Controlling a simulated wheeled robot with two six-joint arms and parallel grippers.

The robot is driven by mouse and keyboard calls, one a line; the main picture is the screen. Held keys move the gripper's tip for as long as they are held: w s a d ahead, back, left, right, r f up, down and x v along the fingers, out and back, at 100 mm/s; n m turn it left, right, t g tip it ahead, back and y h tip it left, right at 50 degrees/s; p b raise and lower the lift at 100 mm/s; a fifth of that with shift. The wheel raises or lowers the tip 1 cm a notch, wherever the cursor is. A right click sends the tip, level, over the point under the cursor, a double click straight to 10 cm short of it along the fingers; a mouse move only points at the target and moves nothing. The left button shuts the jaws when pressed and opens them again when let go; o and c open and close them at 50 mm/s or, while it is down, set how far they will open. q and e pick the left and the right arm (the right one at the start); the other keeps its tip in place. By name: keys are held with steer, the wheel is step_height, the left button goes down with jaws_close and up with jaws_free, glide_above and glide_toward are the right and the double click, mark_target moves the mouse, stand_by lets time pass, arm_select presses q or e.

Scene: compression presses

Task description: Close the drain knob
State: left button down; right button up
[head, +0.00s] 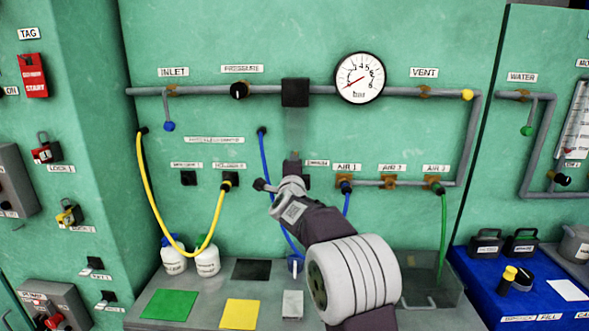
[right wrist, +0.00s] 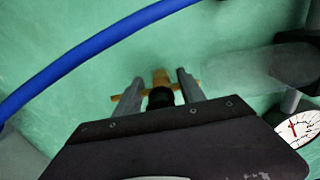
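A black knob (right wrist: 160,97) on a brass fitting (right wrist: 161,78) sits on the green panel in the right wrist view. My right gripper (right wrist: 160,88) has its two grey fingers apart, one on either side of this knob, with narrow gaps seeming to show; contact is hard to judge. In the head view my right gripper (head: 293,165) is at the panel below the black block (head: 295,92) and hides the knob. The small label (head: 317,162) beside it is too blurred to read, so I cannot confirm it says drain. My left gripper is in neither view.
A blue hose (head: 266,160) hangs just left of my gripper and crosses the upper left of the right wrist view (right wrist: 80,65). The pressure gauge (head: 359,78) is above right. AIR valves (head: 346,184) sit close on the right. A grey bench (head: 205,300) lies below.

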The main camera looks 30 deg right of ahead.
steer(key=b+v, duration=0.1)
steer(key=v, duration=0.8)
